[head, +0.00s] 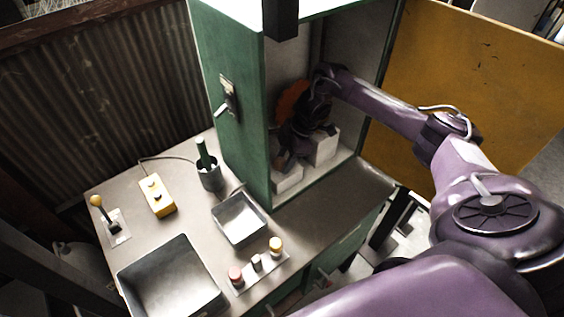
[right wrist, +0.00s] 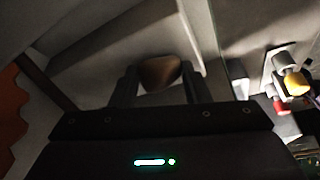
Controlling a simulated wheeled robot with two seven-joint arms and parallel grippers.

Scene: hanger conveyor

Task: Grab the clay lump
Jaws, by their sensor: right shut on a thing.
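My right gripper (head: 285,163) reaches into the open front of the green cabinet (head: 228,120), low near white blocks. In the right wrist view my right gripper (right wrist: 158,82) is shut on the clay lump (right wrist: 160,70), a brown rounded lump between the two dark fingers. I cannot make the lump out in the head view, where the dark gripper and shade hide it. My left gripper is not in view.
An orange-red disc (head: 290,102) stands inside the cabinet behind my wrist. White blocks (head: 323,146) sit on the cabinet floor. On the bench are a small metal tray (head: 263,234), a large metal tray (head: 128,270), a yellow button box (head: 157,208) and a cup with a bottle (head: 209,179).

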